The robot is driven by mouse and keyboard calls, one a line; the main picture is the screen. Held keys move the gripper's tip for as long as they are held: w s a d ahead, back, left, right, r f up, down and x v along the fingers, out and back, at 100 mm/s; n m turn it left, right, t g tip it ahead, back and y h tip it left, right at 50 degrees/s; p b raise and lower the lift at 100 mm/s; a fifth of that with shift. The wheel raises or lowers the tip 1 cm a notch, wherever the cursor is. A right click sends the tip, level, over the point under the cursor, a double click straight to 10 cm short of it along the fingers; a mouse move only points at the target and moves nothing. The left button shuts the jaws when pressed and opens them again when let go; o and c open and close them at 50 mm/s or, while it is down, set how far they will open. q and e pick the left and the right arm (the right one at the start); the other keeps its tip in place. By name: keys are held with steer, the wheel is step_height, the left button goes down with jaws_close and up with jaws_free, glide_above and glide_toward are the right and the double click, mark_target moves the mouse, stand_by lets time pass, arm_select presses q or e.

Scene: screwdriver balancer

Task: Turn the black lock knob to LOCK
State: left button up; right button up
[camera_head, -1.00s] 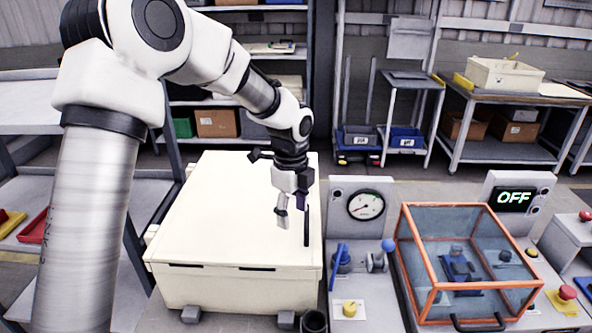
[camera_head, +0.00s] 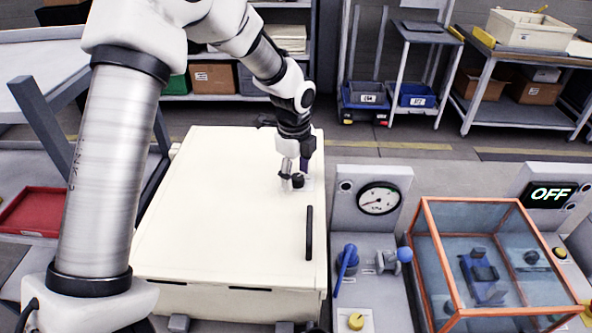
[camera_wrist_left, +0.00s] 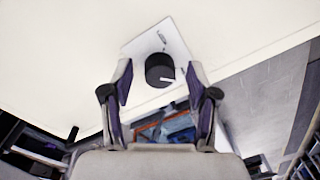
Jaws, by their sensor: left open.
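The black lock knob (camera_head: 298,182) is a short round knob on a light square plate, on the cream cabinet top (camera_head: 215,235) near its right edge. In the left wrist view the knob (camera_wrist_left: 159,70) shows a white pointer line towards the right, and its plate (camera_wrist_left: 178,42) carries a small dark marking too small to read. My left gripper (camera_head: 293,172) is open and points down at the knob. In the left wrist view its two fingertips (camera_wrist_left: 161,75) stand either side of the knob with gaps; I cannot tell the remaining height. My right gripper is not in view.
A black handle (camera_head: 309,233) stands on the cabinet top nearer me. To the right are a panel with a gauge (camera_head: 379,198), a blue lever (camera_head: 347,262), an orange-framed clear box (camera_head: 425,243) and a display (camera_head: 551,194) reading OFF. The cabinet's left top is clear.

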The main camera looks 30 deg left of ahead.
arm_select(q)
steer(key=shift+w+a+f, duration=0.1)
steer(key=shift+w+f, duration=0.1)
steer(key=shift+f, duration=0.2)
steer(key=shift+s+r, duration=0.15)
steer(key=shift+s+d+r, duration=0.15)
steer(key=shift+d, duration=0.05)
steer(key=c, duration=0.4)
jaws_close()
